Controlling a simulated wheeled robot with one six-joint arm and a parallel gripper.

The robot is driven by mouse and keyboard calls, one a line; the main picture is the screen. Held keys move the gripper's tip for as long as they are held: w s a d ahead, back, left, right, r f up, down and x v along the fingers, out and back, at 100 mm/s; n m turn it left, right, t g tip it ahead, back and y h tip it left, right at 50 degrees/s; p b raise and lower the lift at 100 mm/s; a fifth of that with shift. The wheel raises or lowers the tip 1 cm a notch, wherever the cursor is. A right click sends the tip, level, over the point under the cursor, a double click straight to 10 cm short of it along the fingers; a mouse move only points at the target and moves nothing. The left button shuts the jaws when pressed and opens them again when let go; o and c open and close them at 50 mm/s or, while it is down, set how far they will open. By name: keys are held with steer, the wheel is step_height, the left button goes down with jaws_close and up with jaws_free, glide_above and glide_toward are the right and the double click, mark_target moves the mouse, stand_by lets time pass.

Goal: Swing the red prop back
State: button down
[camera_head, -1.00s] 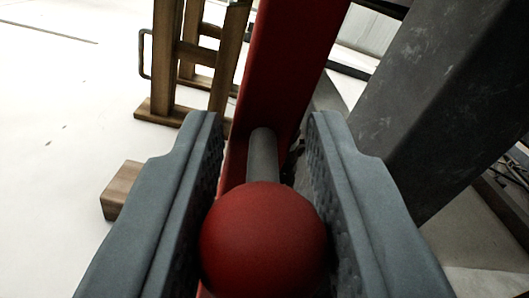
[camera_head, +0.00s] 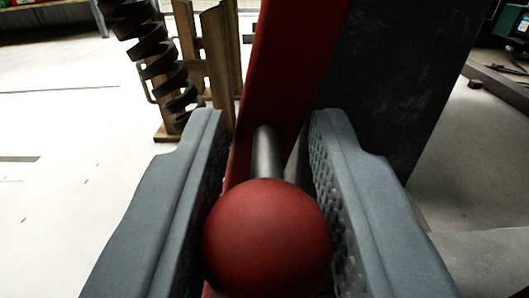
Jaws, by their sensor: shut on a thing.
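The red prop (camera_head: 293,70) is a flat red bar that runs from the top of the view down behind my gripper, leaning to the right at its top. A short grey stem (camera_head: 267,152) joins it to a red ball knob (camera_head: 267,238). My gripper (camera_head: 267,150) has its two grey fingers on either side of the knob and stem, shut on the knob. The fingers hide the prop's lower part.
A dark grey post (camera_head: 405,85) stands close at the right behind the prop. A black coiled spring (camera_head: 155,55) and a wooden frame (camera_head: 215,60) stand at the left back. Pale floor (camera_head: 70,150) lies open at the left.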

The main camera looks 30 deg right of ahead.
steer(key=c, duration=1.2)
jaws_free()
steer(key=shift+s+d+f, duration=0.1)
steer(key=shift+s+d, duration=0.05)
steer(key=shift+d, duration=0.05)
steer(key=shift+a, duration=0.1)
steer(key=shift+s+a, duration=0.15)
steer(key=shift+s, duration=0.1)
steer(key=v, duration=1.6)
steer(key=shift+s+a, duration=0.15)
steer(key=shift+s, duration=0.2)
